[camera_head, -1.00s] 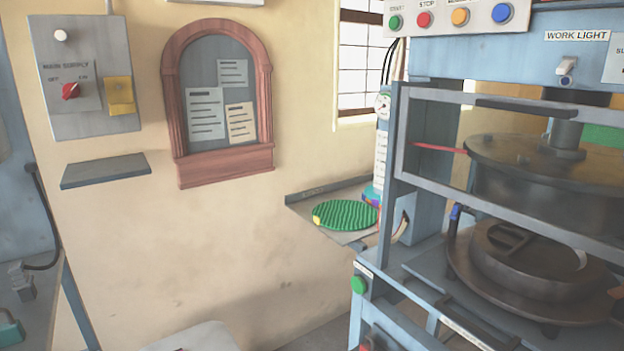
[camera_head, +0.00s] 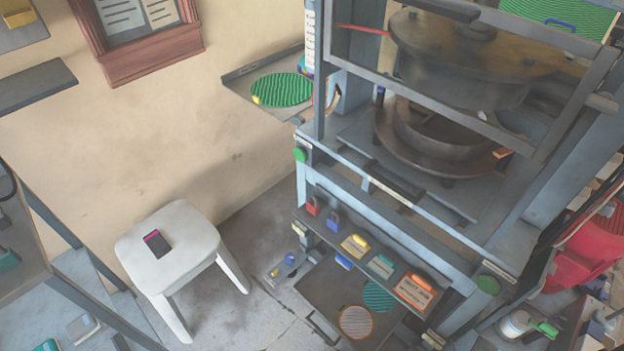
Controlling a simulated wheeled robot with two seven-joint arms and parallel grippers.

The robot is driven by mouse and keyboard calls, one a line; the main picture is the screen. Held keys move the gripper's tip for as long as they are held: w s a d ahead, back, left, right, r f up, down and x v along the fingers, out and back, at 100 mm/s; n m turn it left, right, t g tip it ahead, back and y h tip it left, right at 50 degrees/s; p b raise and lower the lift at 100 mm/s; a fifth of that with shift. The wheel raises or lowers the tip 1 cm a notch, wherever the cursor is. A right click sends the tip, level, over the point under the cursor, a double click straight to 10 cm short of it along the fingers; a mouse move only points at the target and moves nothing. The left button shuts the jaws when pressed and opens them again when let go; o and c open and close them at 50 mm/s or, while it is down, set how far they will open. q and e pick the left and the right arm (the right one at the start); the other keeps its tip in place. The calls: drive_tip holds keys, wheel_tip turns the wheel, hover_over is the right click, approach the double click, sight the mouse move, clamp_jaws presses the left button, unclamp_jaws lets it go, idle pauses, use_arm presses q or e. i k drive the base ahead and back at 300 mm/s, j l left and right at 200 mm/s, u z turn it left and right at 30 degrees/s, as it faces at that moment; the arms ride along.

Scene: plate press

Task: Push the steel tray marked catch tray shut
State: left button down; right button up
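A grey steel tray (camera_head: 322,288) juts out low at the front of the blue press, under a sloping shelf. It stands out from the frame, and a dark bar handle (camera_head: 322,326) runs along its front left edge. A green ridged disc (camera_head: 377,296) and a round orange-rimmed disc (camera_head: 356,322) lie in it. I cannot read any marking on this tray, so I cannot confirm that it is the catch tray. Its right part is hidden by the shelf and frame. Neither of my grippers is in view.
The sloping shelf (camera_head: 318,226) above the tray holds padlocks and tags. A white stool (camera_head: 190,226) with a dark phone-like object (camera_head: 157,243) stands to the left. A red object (camera_head: 590,245) is at the right.

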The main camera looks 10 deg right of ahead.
sight(328, 286)
drive_tip(key=k+l+z, duration=0.3)
drive_tip(key=i+l+z, duration=0.1)
drive_tip(key=z, duration=0.3)
drive_tip(key=i+l+z, duration=0.1)
drive_tip(key=z, duration=0.35)
drive_tip(key=i+z, duration=0.1)
drive_tip(key=z, duration=0.3)
